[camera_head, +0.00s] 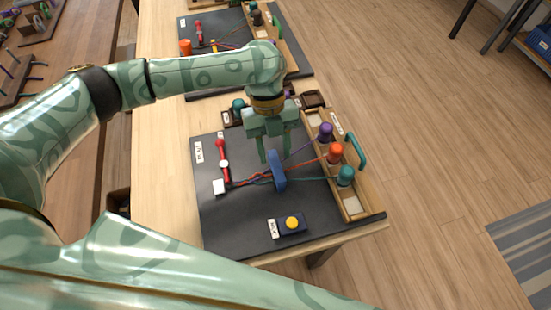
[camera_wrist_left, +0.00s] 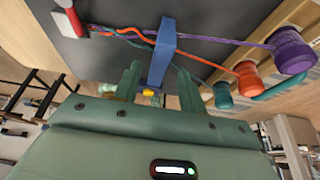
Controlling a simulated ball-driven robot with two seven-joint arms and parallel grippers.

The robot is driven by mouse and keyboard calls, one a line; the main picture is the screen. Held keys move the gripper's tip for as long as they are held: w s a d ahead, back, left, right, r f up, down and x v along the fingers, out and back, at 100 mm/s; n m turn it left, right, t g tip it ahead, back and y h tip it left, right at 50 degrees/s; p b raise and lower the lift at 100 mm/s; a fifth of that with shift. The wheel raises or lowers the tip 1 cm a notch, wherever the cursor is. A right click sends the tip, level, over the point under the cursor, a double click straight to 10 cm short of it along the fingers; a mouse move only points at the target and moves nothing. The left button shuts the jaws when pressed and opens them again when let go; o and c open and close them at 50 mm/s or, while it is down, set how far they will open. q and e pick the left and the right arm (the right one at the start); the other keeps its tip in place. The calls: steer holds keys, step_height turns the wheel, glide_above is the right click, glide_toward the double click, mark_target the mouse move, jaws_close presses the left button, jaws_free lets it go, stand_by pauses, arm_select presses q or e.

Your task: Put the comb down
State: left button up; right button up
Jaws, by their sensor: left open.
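The blue comb (camera_head: 277,170) stands on the dark mat (camera_head: 225,225), among the purple, orange and teal cords. It also shows in the left wrist view (camera_wrist_left: 163,50), with the cords passing at it. My left gripper (camera_head: 275,158) is open at the comb; in the left wrist view its two fingers (camera_wrist_left: 158,82) are apart, one on either side of the comb's lower part. I cannot tell whether either finger touches it. The cords run from a red clamp (camera_head: 222,152) on the left to purple (camera_head: 325,132), orange (camera_head: 335,153) and teal (camera_head: 345,176) spools on the right. My right gripper is not in view.
A wooden tray (camera_head: 372,198) with a teal handle (camera_head: 357,150) holds the spools at the mat's right edge. A yellow button (camera_head: 292,222) sits near the front. Small dark boxes (camera_head: 313,98) stand behind my gripper. The mat's front left is clear.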

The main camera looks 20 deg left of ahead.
arm_select(q)
steer(key=p+v, duration=0.1)
steer(key=v, duration=0.6)
steer(key=shift+r+p, duration=0.35)
